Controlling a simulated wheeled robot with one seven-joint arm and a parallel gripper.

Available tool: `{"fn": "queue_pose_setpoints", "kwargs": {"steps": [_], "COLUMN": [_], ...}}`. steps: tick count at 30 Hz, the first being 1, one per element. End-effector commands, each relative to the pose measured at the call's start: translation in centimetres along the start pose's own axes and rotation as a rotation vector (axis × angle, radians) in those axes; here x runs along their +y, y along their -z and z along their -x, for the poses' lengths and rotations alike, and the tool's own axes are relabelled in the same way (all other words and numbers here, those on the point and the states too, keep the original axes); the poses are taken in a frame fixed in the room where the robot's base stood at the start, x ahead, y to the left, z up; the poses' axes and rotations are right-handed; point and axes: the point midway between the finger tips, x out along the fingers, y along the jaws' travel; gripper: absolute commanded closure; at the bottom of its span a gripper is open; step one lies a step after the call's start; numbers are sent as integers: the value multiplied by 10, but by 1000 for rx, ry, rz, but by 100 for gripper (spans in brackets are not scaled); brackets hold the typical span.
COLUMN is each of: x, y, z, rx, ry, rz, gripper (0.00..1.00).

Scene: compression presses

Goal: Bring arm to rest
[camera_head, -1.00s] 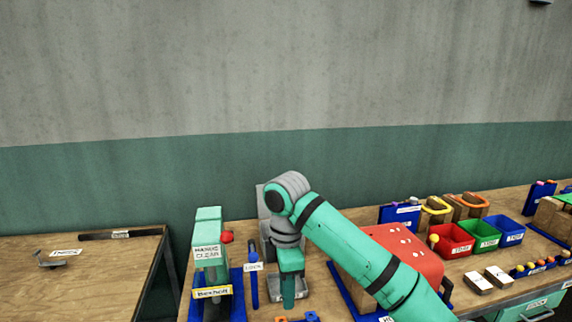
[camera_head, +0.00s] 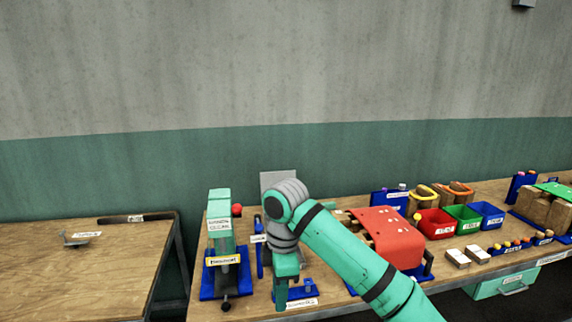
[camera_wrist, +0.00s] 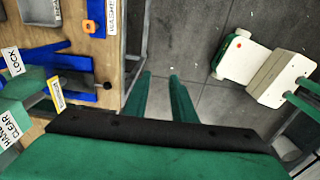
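My arm reaches in from the lower right in the head view and bends down at a grey wrist. My gripper (camera_head: 281,303) hangs pointing down at the near side of the bench (camera_head: 190,300). In the wrist view its two green fingers (camera_wrist: 160,77) stand apart with bare grey floor between them. They hold nothing and lie past the bench edge. A green press (camera_head: 220,240) on a blue base stands left of my gripper, with a red ball and a "clear" label.
A red-covered block (camera_head: 388,228) stands right of my arm. Red (camera_head: 434,226), green (camera_head: 463,218) and blue (camera_head: 488,216) bins sit farther right. A second table (camera_head: 90,275) stands left, across a gap. A blue fixture (camera_head: 297,294) is beside my gripper.

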Motion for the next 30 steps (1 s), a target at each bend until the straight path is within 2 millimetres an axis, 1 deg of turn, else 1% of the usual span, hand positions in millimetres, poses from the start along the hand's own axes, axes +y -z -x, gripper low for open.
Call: {"fn": "queue_pose_setpoints", "kwargs": {"steps": [8, 11, 14, 17, 18, 21, 24, 30], "x": [12, 18, 24, 31, 34, 40, 44, 50], "y": [32, 50, 72, 102, 116, 144, 168, 206], "z": [-26, -37, -49, -64, -69, -80, -89, -103], "rx": [117, 174, 246, 345, 388, 495, 600, 797], "ry": [-64, -93, -129, -173, -192, -237, -279, -352], "rz": [-17, -29, -43, -68, -81, -124, -176, -303], "gripper": [76, 76, 76, 76, 76, 76, 76, 76]}}
